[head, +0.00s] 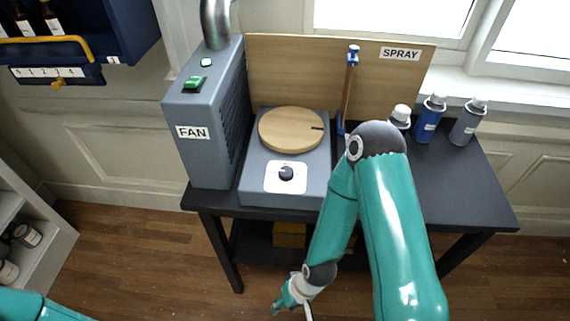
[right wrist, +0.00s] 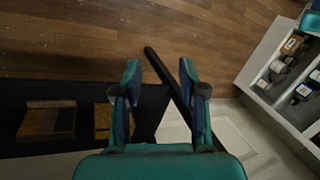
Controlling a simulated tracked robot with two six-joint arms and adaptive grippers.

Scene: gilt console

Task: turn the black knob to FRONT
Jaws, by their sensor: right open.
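The black knob (head: 286,173) sits on a white dial plate (head: 271,184) on the front of the grey turntable box (head: 254,195). The lettering around it is too small to read. A round wooden disc (head: 287,128) with a dark mark at its right edge lies on top of the box. My right gripper (head: 292,304) hangs low in front of the table, below and apart from the knob. In the right wrist view the right gripper (right wrist: 160,85) is open and empty, above the floor. A piece of my left arm shows at the lower left; its gripper is out of view.
The grey FAN box (head: 205,140) stands left of the turntable. A white shelf (head: 48,245) with jars is at left.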

